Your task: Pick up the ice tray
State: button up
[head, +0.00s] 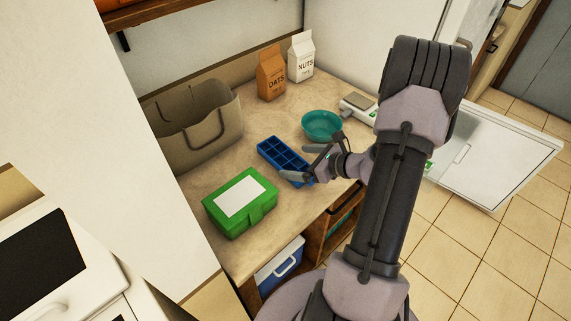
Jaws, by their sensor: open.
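The ice tray (281,157) is blue with several square compartments. It lies flat on the beige counter (225,170), between the green box and the teal bowl. My gripper (300,163) is open at the right end of the tray, with one finger over or beside its near right corner and the other near its far right side. Part of the tray's right end is hidden by the gripper. I cannot tell whether the fingers touch the tray.
A green box (240,202) with a white label stands left of the tray. A teal bowl (322,125) is behind my gripper. A beige basket (197,125), an oats carton (270,73), a nuts carton (301,57) and a small scale (358,106) stand farther back.

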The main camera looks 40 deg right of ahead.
aim_at(288, 163)
jog(key=x, duration=0.3)
jog(key=c, duration=1.9)
